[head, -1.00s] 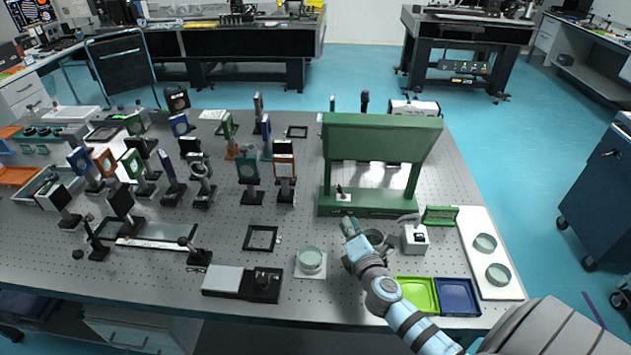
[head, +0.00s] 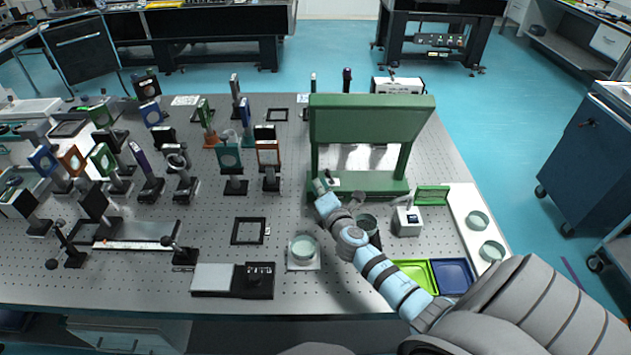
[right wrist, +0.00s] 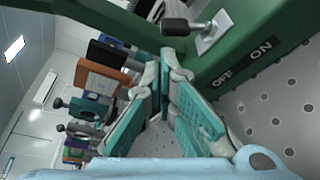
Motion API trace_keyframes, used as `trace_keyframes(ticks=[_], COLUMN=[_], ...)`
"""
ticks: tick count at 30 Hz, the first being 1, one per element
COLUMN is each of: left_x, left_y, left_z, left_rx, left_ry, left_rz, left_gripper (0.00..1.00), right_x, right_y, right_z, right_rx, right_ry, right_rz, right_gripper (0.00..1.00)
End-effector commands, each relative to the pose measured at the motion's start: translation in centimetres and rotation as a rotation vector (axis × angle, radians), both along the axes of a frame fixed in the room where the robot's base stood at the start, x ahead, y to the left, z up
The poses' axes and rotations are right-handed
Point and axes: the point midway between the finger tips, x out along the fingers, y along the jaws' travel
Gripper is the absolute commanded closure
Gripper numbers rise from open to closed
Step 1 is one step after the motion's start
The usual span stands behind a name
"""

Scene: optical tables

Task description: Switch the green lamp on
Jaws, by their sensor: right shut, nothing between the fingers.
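The green lamp (head: 370,120) stands at the back right of the table, a wide hood on two posts over a green base (head: 380,185). Its toggle switch (head: 333,179) is on the left end of the base. In the right wrist view the switch lever (right wrist: 195,27) has a black knob and rises from a pale plate, beside OFF and ON labels (right wrist: 242,64). I cannot tell surely which way it tilts. My right gripper (head: 320,185) is shut and empty; its fingertips (right wrist: 166,62) are close to the knob, with no clear contact. My left gripper is not in view.
A glass dish (head: 304,249), a small white device (head: 407,221) and green and blue trays (head: 452,275) lie around my right arm. Several optic mounts (head: 232,160) crowd the left. The table is open between the mounts and the lamp.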

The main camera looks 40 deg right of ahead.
Motion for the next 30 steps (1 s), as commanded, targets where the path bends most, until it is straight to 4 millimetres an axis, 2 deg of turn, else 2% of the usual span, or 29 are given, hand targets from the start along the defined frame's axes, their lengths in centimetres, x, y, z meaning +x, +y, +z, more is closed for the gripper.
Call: trace_keyframes(ticks=[3,8,20,30], left_x=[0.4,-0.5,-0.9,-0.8], left_y=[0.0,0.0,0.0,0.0], left_z=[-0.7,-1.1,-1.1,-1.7], left_rx=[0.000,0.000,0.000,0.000], left_ry=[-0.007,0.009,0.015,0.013], left_rz=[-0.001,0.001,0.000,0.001], left_gripper=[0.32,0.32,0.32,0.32], right_x=[1.8,3.0,3.2,3.9], right_y=[-0.7,-1.1,-1.2,-0.2], right_z=[-0.6,-0.7,-0.7,-0.5], right_rx=[0.001,0.000,0.002,0.044], right_ry=[-0.001,0.000,-0.001,-0.032], right_rz=[-0.001,0.000,0.001,0.020], right_gripper=[1.00,1.00,1.00,1.00])
